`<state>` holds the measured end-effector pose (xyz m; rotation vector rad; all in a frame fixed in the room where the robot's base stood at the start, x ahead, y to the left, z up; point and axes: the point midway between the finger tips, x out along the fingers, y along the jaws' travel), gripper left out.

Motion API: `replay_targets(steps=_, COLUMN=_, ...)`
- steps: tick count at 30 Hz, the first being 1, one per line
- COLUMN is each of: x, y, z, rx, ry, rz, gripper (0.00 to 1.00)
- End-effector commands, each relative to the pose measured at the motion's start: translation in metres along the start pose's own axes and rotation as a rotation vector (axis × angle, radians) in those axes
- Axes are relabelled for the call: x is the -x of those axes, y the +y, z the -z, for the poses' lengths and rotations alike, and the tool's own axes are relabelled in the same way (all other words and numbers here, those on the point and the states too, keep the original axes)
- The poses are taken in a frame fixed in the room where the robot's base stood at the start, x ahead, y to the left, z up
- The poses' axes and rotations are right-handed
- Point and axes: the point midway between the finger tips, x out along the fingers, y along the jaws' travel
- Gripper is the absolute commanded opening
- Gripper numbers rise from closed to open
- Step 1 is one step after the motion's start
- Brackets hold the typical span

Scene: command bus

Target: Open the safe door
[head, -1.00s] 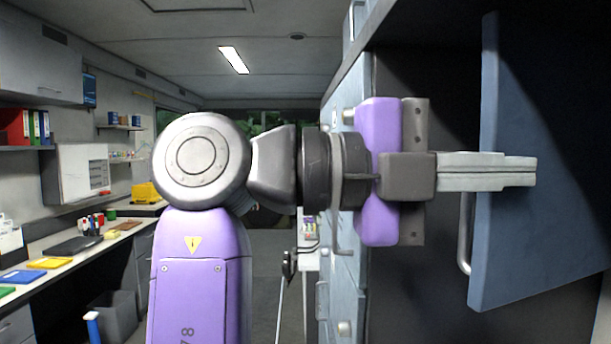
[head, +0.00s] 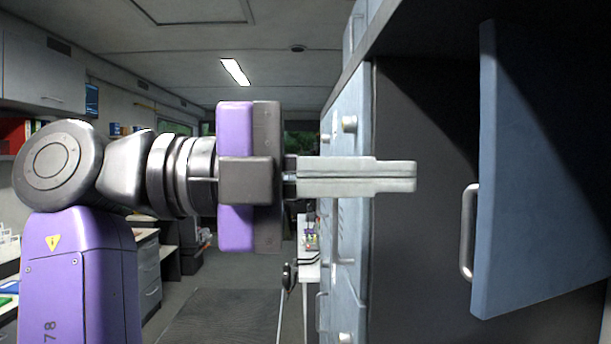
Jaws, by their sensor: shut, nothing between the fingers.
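The blue-grey safe door (head: 535,170) stands swung open at the right of the head view. Its metal bar handle (head: 468,232) is on the door's left edge. The dark inside of the safe (head: 420,120) shows to the left of the door. My gripper (head: 415,176) is shut and empty, with its fingers pointing right. In the picture its tips end left of the handle and a little above it, with a clear gap between them.
Blue-grey cabinet fronts (head: 345,215) with knobs and handles stand behind my fingers. A grey floor aisle (head: 225,300) runs back between the cabinets and the left-hand counter. A white table (head: 308,268) stands farther back.

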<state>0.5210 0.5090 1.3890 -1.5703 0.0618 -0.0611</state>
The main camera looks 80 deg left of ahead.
Motion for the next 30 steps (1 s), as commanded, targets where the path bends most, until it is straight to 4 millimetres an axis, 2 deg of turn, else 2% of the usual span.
replay_targets(steps=15, x=0.055, y=0.000, z=0.000, rx=0.000, ry=-0.002, rz=0.001, gripper=0.00)
replay_targets(steps=30, x=0.060, y=0.000, z=0.000, rx=0.000, ry=0.000, rz=0.000, gripper=0.00)
